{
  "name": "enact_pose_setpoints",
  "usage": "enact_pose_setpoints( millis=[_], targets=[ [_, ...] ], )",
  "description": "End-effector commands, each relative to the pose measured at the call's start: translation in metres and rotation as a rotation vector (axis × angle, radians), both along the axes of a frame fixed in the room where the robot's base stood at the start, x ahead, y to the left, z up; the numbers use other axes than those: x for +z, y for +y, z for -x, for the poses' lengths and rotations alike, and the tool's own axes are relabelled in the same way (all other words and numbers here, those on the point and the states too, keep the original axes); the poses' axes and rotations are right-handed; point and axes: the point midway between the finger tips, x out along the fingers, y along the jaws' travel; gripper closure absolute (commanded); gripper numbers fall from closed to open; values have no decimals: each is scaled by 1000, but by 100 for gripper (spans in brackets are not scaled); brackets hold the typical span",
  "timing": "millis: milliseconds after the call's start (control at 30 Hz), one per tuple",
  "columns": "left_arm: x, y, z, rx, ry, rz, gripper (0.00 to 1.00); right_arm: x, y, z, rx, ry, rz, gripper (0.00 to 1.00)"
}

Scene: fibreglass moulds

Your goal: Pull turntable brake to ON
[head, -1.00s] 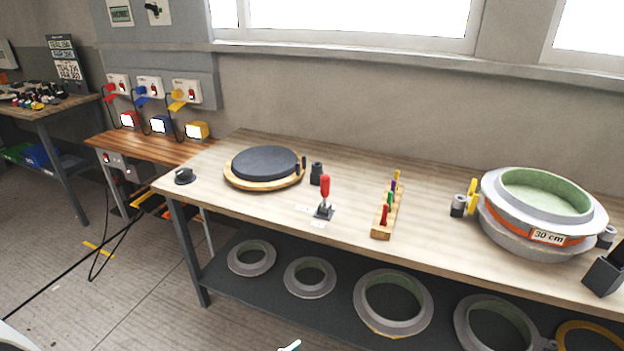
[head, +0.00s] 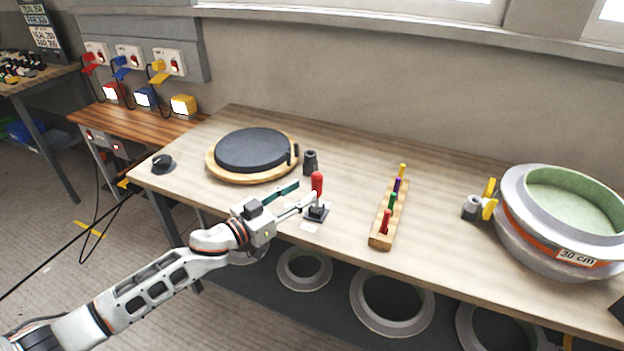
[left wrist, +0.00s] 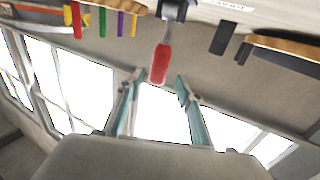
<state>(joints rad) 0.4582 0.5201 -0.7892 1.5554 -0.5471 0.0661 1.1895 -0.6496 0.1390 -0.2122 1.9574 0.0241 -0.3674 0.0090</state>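The brake lever is a red handle (head: 317,183) on a dark base (head: 316,213) near the bench's front edge, in front of the turntable. The turntable (head: 252,150) is a dark disc on a wooden ring. My left gripper (head: 302,193) is open, its two fingers pointing right toward the red handle. In the left wrist view the red handle (left wrist: 160,63) hangs from the top, in line with the gap between the open fingers (left wrist: 157,88). I cannot tell if a finger touches it. My right gripper is in neither view.
A large round mould (head: 520,230) stands at the far right. A black knob (head: 162,164) is at the bench's left end.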

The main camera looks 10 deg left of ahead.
Motion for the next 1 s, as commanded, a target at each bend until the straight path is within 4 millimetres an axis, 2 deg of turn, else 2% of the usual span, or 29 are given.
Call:
enact_pose_setpoints(
  millis=[200, 400, 767, 800, 933, 1000],
  targets=[
    [0, -24, -26, -1, -2, 1, 63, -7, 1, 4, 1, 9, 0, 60],
    [0, -38, -44, 0, -1, 1, 63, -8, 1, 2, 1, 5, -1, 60],
    [0, -43, -49, 0, 1, 1, 63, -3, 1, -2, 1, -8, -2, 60],
    [0, -43, -49, 0, 1, 1, 66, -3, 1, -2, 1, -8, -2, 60],
    [0, -43, -49, 0, 0, 0, 100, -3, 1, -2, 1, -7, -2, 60],
    [0, -43, -49, 0, 0, 0, 100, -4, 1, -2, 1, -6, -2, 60]
  ],
)
